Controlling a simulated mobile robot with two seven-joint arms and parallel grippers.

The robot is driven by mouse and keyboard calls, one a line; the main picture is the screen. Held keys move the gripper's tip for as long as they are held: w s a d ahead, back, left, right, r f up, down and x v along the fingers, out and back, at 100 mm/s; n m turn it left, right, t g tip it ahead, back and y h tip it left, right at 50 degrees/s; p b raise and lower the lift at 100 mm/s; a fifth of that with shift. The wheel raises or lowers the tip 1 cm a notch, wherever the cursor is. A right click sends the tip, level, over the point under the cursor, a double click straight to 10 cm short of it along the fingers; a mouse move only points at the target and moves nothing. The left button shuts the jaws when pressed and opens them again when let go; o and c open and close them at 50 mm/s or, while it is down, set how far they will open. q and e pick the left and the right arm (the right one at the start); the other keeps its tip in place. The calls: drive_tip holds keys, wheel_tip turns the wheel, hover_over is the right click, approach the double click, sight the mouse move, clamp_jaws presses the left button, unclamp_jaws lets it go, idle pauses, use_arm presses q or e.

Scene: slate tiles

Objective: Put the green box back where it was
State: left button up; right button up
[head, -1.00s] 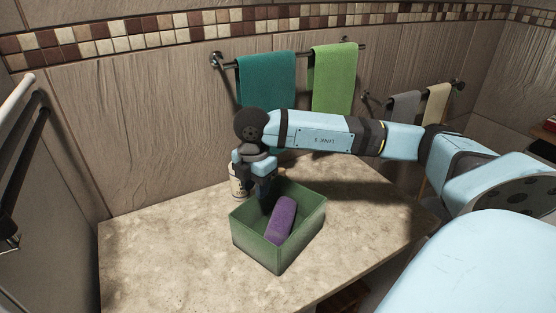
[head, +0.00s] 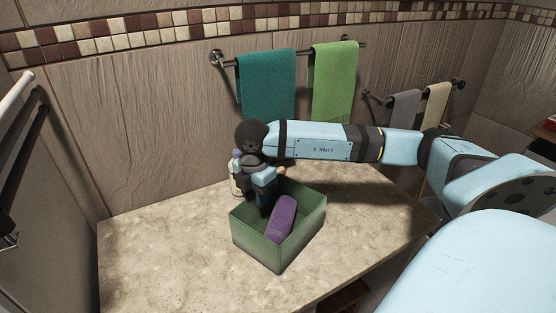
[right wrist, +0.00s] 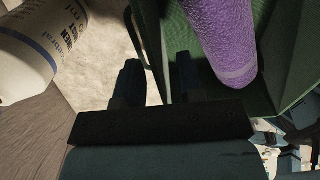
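The green box (head: 284,250) is an open-topped bin standing on the stone counter, with a purple rounded bar (head: 284,217) leaning inside it. My right gripper (head: 263,208) points down at the box's back left wall. In the right wrist view, my right gripper's fingers (right wrist: 157,78) are apart, one on each side of the green box's wall (right wrist: 150,38). A strip of counter shows between the left finger and the wall, so the gripper looks open. The purple bar (right wrist: 222,40) lies to the right of the fingers there. My left gripper is not in view.
A white labelled bottle (right wrist: 35,50) stands just behind the box, close to my right gripper and mostly hidden in the head view. The counter (head: 165,255) is clear at left and front. Teal (head: 266,85) and green (head: 334,80) towels hang on the wall behind.

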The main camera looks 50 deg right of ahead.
drive_tip(key=c, duration=0.6)
clamp_jaws()
drive_tip(key=shift+r, duration=0.1)
drive_tip(key=shift+r, duration=0.15)
wheel_tip(320, 180, up, 20)
drive_tip(key=p, duration=0.1)
drive_tip(key=shift+p, duration=0.3)
